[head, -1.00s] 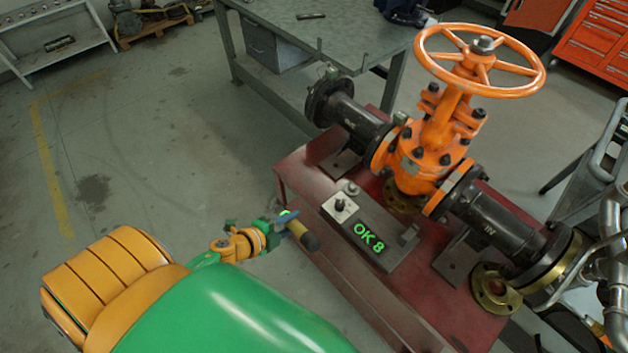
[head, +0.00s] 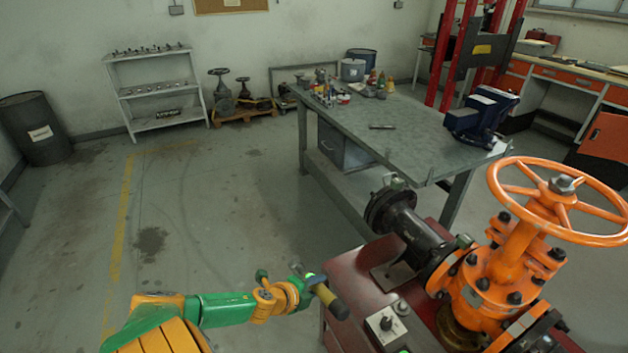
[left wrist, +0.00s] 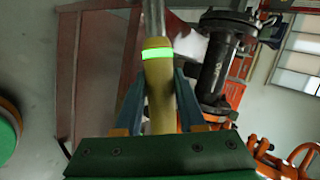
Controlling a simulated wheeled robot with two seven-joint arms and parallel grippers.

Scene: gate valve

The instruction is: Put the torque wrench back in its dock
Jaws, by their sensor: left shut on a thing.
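The torque wrench shows in the left wrist view as an olive-yellow handle (left wrist: 158,95) with a glowing green ring and a metal shaft running up out of the picture. In the head view its handle (head: 328,299) tilts down to the right, beside the left end of the red stand. My left gripper (head: 307,285) is shut on this handle; its two blue fingers (left wrist: 159,110) lie on either side of it. A grey box with a knob (head: 387,325) sits on the red stand, cut off by the bottom edge. I cannot make out the dock. My right gripper is not in view.
The orange gate valve (head: 480,295) with its handwheel and dark pipe (head: 415,232) stands on the red stand (head: 350,268) at the right. A grey workbench (head: 400,135) with a blue vise (head: 482,115) is behind. The floor at left is open.

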